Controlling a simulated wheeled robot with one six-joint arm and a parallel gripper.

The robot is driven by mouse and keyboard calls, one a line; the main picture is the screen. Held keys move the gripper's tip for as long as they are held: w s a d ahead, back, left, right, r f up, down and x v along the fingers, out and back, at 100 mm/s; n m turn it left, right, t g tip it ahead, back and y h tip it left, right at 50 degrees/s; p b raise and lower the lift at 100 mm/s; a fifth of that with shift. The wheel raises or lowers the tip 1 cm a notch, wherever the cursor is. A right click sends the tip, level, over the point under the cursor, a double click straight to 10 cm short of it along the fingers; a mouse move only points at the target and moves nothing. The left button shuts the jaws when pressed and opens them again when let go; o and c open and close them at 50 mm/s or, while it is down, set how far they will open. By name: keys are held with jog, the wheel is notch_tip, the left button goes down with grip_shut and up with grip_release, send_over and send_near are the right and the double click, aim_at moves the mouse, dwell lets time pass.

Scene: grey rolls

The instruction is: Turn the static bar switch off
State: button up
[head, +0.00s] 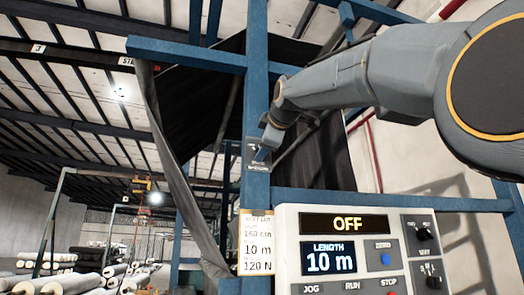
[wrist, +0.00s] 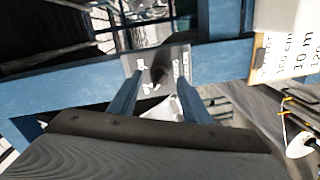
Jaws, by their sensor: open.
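Lettering on the plate is too small to read. It is mounted on the blue upright post; in the head view its plate (head: 253,172) is partly hidden by my gripper. My gripper (wrist: 158,86) is open, with one finger on each side of the lever. I cannot tell whether the fingers touch it. In the head view my gripper (head: 262,150) is at the post, reaching in from the right.
A control panel (head: 352,222) below right reads OFF and LENGTH 10 m. A paper card (head: 257,242) hangs beside it on the post. Blue beams (head: 400,202) and dark hanging fabric (head: 205,105) surround the switch. Grey rolls (head: 65,284) lie at lower left.

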jog(key=b+v, duration=0.1)
jog(key=v, duration=0.5)
jog(key=shift+s+b, duration=0.25)
jog(key=shift+b, duration=0.1)
